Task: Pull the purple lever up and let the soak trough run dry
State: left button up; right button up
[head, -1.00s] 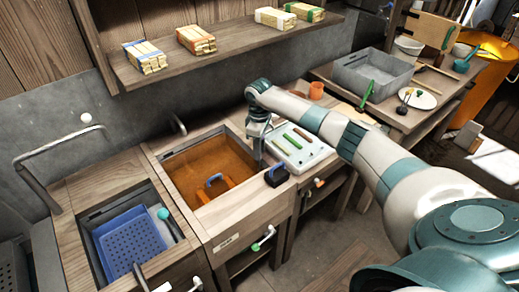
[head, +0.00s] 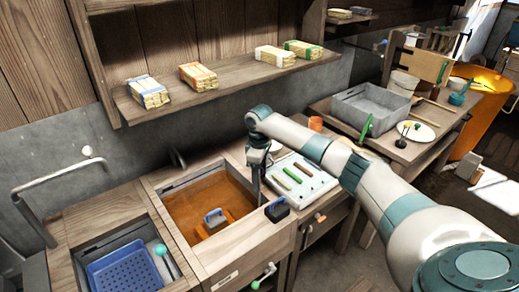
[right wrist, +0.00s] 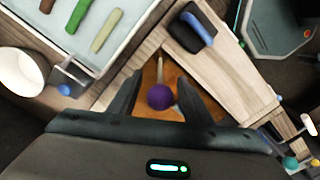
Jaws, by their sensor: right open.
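The soak trough (head: 183,228) is a wooden-rimmed basin with orange-brown liquid in it. The purple lever's round knob (right wrist: 160,97) shows in the right wrist view, with a thin pale rod beyond it, over the orange-brown liquid. My right gripper (right wrist: 154,98) is open, with its two dark fingers on either side of the knob; I cannot tell whether they touch it. In the head view my right gripper (head: 261,190) points down at the trough's right edge, and I cannot make out the purple knob there. My left gripper is not in view.
A black block with a blue handle (head: 277,209) sits on the trough's rim, close to my right gripper. A blue-handled piece (head: 214,219) is in the trough. A white tray of coloured bars (head: 300,180) stands to the right, a blue perforated basket (head: 122,268) to the left.

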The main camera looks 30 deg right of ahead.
notch_tip(320, 180, up, 15)
jog(key=b, duration=0.3)
jog(key=shift+s+f, duration=0.1)
jog(key=shift+f, duration=0.1)
dwell(0.5)
